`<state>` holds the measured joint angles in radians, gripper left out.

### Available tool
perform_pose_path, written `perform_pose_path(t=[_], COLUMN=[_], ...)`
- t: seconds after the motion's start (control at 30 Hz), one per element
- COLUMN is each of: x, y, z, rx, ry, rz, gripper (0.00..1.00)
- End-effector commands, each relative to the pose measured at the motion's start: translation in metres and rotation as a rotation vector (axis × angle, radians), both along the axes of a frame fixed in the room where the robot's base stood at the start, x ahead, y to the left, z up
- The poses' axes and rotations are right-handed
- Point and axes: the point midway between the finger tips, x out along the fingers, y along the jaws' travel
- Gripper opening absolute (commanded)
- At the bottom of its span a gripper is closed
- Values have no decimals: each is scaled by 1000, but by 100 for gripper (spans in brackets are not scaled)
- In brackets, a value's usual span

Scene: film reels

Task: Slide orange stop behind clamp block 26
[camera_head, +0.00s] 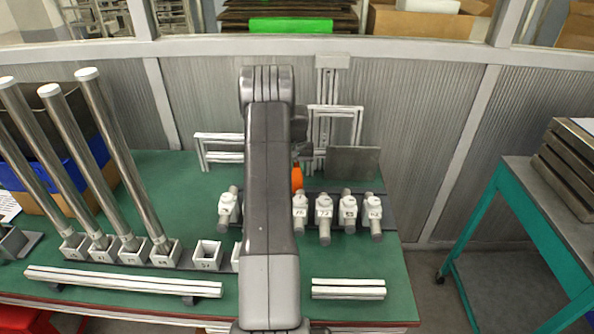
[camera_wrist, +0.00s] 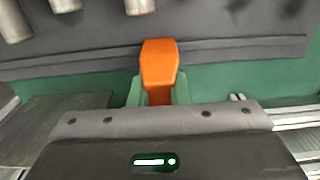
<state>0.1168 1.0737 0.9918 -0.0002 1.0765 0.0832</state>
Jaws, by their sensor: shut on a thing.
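The orange stop (camera_head: 297,177) stands behind the row of clamp blocks in the head view, partly covered by my arm. In the wrist view the orange stop (camera_wrist: 160,62) is upright in the picture, between the fingers of my gripper (camera_wrist: 159,92), which is shut on it. White clamp blocks (camera_head: 324,207) with grey rods stand in a row on a dark strip. Their numbers are too small to read surely, so I cannot tell which is block 26. My arm hides part of the row. In the wrist view rod ends (camera_wrist: 138,6) show at the top edge.
A grey plate (camera_head: 352,162) and a metal frame (camera_head: 336,112) stand at the back of the green table (camera_head: 396,268). Tall tubes (camera_head: 122,160) stand in sockets at the left. White rails (camera_head: 348,289) lie at the front.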

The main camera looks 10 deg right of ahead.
Motion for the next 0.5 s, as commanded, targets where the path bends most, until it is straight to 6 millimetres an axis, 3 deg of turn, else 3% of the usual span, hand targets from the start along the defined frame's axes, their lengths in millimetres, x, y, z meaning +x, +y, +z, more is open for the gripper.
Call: perform_pose_path(t=[0.17, 0.27, 0.5], x=[4, 8, 22], y=[18, 39, 106], z=[-1, -1, -1], rx=[0, 1, 1], ry=[-1, -2, -2], rz=[2, 4, 6], gripper=[0, 0, 0])
